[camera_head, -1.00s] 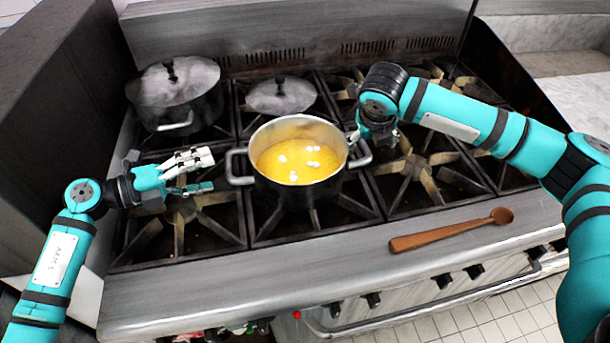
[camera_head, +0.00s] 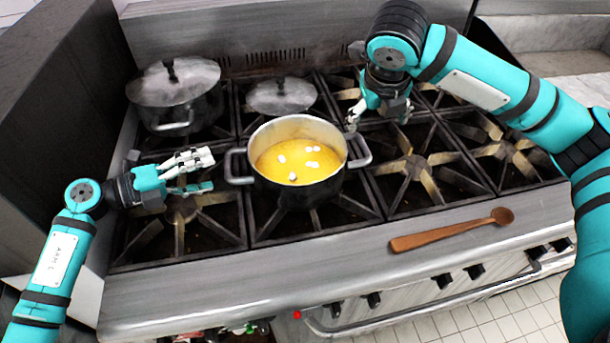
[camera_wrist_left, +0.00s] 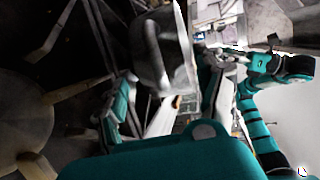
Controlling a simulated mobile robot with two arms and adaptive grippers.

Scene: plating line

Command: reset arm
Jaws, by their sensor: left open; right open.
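My left gripper (camera_head: 190,174) is open and empty, just left of the pot's left handle in the head view. My right gripper (camera_head: 378,120) is open, raised above the burners to the right of the pot, near its right handle. A steel pot (camera_head: 330,188) with yellow soup (camera_head: 268,165) and several white pieces stands on the middle front burner. In the left wrist view the fingers of my left gripper (camera_wrist_left: 140,115) show, with the pot's metal side (camera_wrist_left: 150,55) beyond them.
A wooden spoon (camera_head: 450,231) lies on the stove's front ledge. A large lidded pot (camera_head: 200,108) stands on the back left burner. A lid (camera_head: 281,95) rests behind the soup pot. The burners right of the pot (camera_head: 415,168) are bare.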

